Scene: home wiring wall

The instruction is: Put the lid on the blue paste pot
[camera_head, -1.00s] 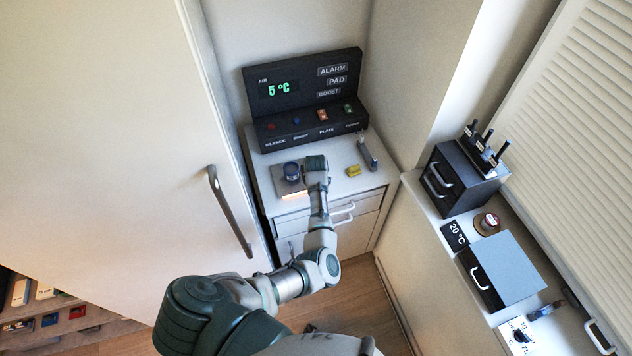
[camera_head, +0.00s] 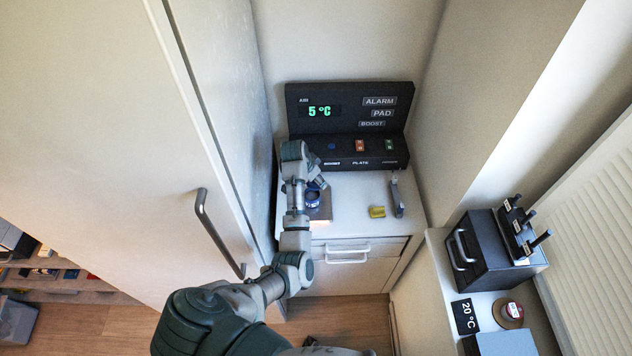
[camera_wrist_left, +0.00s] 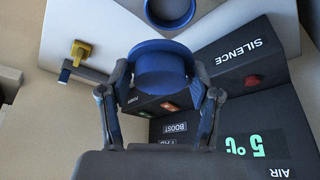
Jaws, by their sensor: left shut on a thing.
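The blue paste pot (camera_head: 312,200) stands on the white counter, below the black panel. In the left wrist view its round blue rim and dark inside (camera_wrist_left: 170,10) show at the top edge. My left gripper (camera_head: 318,184) is above and beside the pot, its fingers pointing down to the right. In the left wrist view my left gripper (camera_wrist_left: 160,82) is shut on the round blue lid (camera_wrist_left: 160,58). The lid is apart from the pot in that picture; its height above the pot is hard to tell. My right gripper is out of view.
The black panel (camera_head: 348,120) with its buttons stands behind the counter (camera_head: 350,190). A tall door with a handle (camera_head: 215,232) is close on the left.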

